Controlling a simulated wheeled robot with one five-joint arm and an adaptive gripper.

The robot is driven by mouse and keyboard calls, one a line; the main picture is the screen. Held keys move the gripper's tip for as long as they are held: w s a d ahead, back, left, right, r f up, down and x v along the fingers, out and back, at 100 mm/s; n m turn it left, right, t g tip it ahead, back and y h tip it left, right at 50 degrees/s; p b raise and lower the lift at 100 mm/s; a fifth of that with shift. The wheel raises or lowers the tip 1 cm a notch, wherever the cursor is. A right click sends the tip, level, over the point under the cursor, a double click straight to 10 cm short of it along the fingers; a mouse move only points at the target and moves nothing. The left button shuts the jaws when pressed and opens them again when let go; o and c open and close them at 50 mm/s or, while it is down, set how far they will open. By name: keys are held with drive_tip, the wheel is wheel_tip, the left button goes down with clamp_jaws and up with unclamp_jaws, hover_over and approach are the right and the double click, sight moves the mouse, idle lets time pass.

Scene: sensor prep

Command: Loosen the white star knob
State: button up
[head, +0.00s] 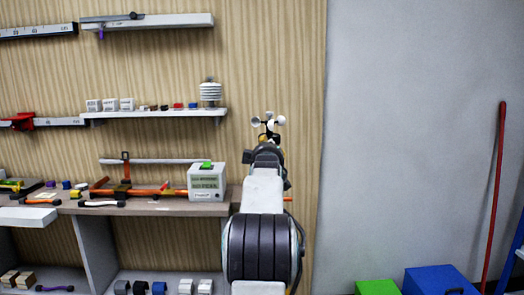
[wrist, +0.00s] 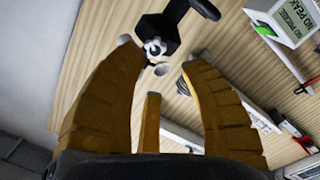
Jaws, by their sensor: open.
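My gripper (wrist: 158,68) shows in the wrist view with its yellow-brown fingers spread apart and nothing between them. A small white star-shaped knob (wrist: 154,48) sits on a dark mount (wrist: 158,28), just beyond the fingertips and near the middle of the opening. The fingers appear apart from the knob. In the head view, a device with white cups (head: 270,122) shows just above the end of my arm. There the knob is too small or hidden to make out, and my fingers cannot be told apart.
A bench at left holds a white box with a green top (head: 207,182) and several tools. A shelf (head: 160,113) above carries small blocks and a white louvred sensor (head: 210,91). Blue (head: 437,280) and green (head: 377,287) boxes stand at lower right. The grey wall at right is mostly clear.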

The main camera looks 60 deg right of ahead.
drive_tip(key=shift+s+p+x, duration=0.15)
drive_tip(key=shift+p+x, duration=0.7)
drive_tip(key=shift+x, duration=1.05)
drive_tip(key=shift+s+p+x, duration=0.1)
drive_tip(key=shift+p+x, duration=0.7)
drive_tip(key=shift+x, duration=1.05)
drive_tip(key=shift+o, duration=0.3)
drive_tip(key=shift+d, duration=0.15)
drive_tip(key=shift+r, duration=0.1)
clamp_jaws()
